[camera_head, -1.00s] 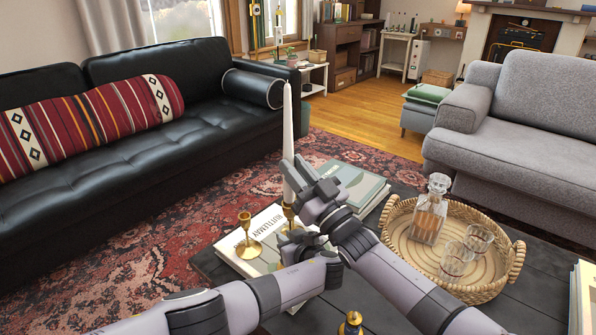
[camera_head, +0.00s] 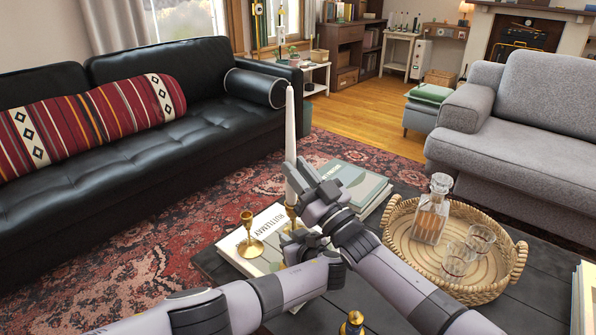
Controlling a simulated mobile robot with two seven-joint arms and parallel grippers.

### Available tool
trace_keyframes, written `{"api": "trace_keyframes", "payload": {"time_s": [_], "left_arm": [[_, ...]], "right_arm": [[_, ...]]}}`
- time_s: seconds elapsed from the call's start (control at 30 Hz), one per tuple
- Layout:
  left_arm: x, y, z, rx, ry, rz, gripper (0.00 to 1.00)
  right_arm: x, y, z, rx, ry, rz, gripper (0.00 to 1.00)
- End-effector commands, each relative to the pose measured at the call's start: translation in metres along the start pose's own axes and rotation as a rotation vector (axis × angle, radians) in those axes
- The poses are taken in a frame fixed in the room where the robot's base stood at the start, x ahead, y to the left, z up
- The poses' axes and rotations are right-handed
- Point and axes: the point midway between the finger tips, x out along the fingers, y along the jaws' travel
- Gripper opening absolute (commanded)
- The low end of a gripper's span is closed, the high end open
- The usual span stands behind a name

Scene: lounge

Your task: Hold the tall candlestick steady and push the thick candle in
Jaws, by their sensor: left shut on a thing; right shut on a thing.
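The white candle (camera_head: 290,124) stands upright, its lower end at the tall brass candlestick (camera_head: 291,211), whose upper part shows just under my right gripper. My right gripper (camera_head: 296,183) is shut on the candle's lower part. My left gripper (camera_head: 291,243) is below it, shut on the candlestick. The grippers hide most of the candlestick, and I cannot tell how deep the candle sits in it. A shorter brass candlestick (camera_head: 250,241) stands empty to the left, apart from my grippers.
Books lie flat on the dark table (camera_head: 391,314), one pale (camera_head: 262,222) and one grey-green (camera_head: 356,184). A wicker tray (camera_head: 519,262) holds a decanter (camera_head: 431,212) and glasses (camera_head: 470,253) at right.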

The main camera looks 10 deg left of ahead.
Motion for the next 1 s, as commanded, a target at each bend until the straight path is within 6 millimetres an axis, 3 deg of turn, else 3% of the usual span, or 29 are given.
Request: {"api": "trace_keyframes", "payload": {"time_s": [1.0], "left_arm": [[0.0019,-0.0011,-0.0021,-0.002,0.003,-0.002,0.0]], "right_arm": [[0.001,0.0017,-0.0048,-0.001,0.003,0.001,0.0]]}}
